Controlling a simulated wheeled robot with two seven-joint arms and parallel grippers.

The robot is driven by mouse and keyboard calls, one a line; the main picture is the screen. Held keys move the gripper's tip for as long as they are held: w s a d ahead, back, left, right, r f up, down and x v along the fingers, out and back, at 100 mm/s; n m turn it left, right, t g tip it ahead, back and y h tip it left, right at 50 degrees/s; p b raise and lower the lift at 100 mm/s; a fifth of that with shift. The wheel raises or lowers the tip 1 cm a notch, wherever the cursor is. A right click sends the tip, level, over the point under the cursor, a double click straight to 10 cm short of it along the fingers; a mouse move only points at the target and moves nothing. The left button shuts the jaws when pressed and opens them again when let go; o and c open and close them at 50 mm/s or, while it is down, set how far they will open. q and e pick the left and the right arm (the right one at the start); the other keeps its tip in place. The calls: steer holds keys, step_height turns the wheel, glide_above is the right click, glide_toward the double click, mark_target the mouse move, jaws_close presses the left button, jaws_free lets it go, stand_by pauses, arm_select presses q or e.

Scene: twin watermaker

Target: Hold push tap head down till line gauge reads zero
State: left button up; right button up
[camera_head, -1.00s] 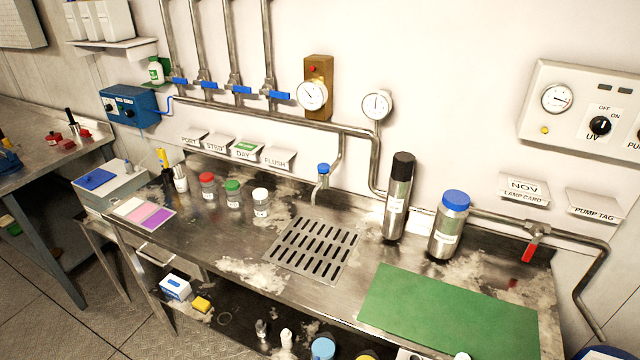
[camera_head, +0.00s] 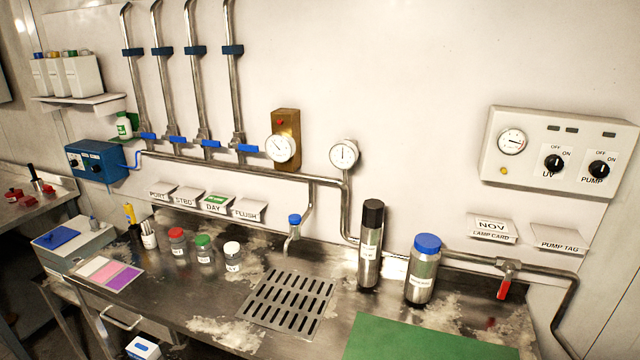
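The push tap has a blue head (camera_head: 294,219) on a bent metal spout above the slotted drain grate (camera_head: 287,302). Two round gauges are on the wall: one on a brass-coloured block (camera_head: 281,149) with a red button, and one on the pipe (camera_head: 343,154) to its right. Which of them is the line gauge cannot be told, and their readings are too small to be sure of. Neither of my grippers is in view, and nothing touches the tap head.
A black-capped cylinder (camera_head: 370,245) and a blue-lidded bottle (camera_head: 423,268) stand right of the grate. Small jars (camera_head: 204,250) stand left. A green mat (camera_head: 430,340) lies front right. A red-handled valve (camera_head: 505,284) and control panel (camera_head: 555,152) are at right.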

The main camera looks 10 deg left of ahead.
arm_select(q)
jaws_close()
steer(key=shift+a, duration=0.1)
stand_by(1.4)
